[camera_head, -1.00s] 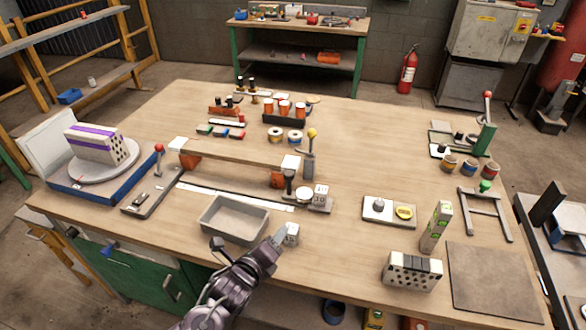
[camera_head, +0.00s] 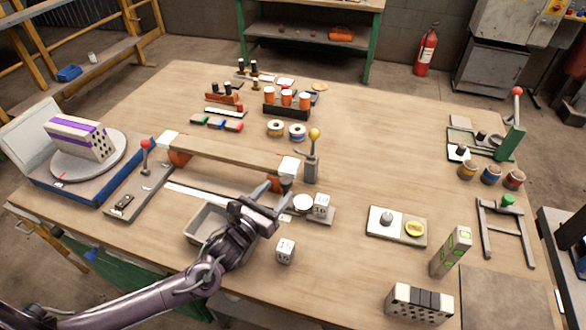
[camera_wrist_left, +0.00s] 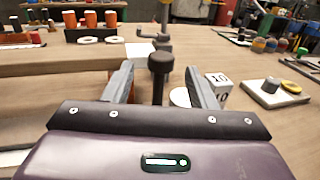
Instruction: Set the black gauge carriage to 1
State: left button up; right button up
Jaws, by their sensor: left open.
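The black gauge carriage shows as a round black knob on a dark stem (camera_wrist_left: 161,64) in the left wrist view, upright between my open fingers. In the head view its knob (camera_head: 287,183) is at the right end of the white scale strip (camera_head: 205,195), mostly hidden by my gripper and the beam end. My left gripper (camera_head: 278,203) is open, its fingers on either side of the stem; it also shows in the left wrist view (camera_wrist_left: 160,84). I cannot tell whether a finger touches the stem. The scale's marks are too small to read. My right gripper is not in view.
A wooden beam (camera_head: 225,152) on orange supports stands behind the strip. A grey tray (camera_head: 200,222) lies under my left arm. A numbered cube (camera_head: 286,251) stands in front.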

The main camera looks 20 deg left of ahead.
aim_at(289, 177)
pick_arm(q)
jog(key=x, duration=0.3)
jog(key=shift+w+d+r+p, duration=0.2)
jog(key=shift+w+r+p, duration=0.05)
jog(key=shift+w+p, duration=0.1)
jog(key=x, duration=0.3)
jog(key=shift+f, duration=0.15)
jog(key=shift+w+d, duration=0.1)
jog(key=shift+w, duration=0.2)
grip_shut()
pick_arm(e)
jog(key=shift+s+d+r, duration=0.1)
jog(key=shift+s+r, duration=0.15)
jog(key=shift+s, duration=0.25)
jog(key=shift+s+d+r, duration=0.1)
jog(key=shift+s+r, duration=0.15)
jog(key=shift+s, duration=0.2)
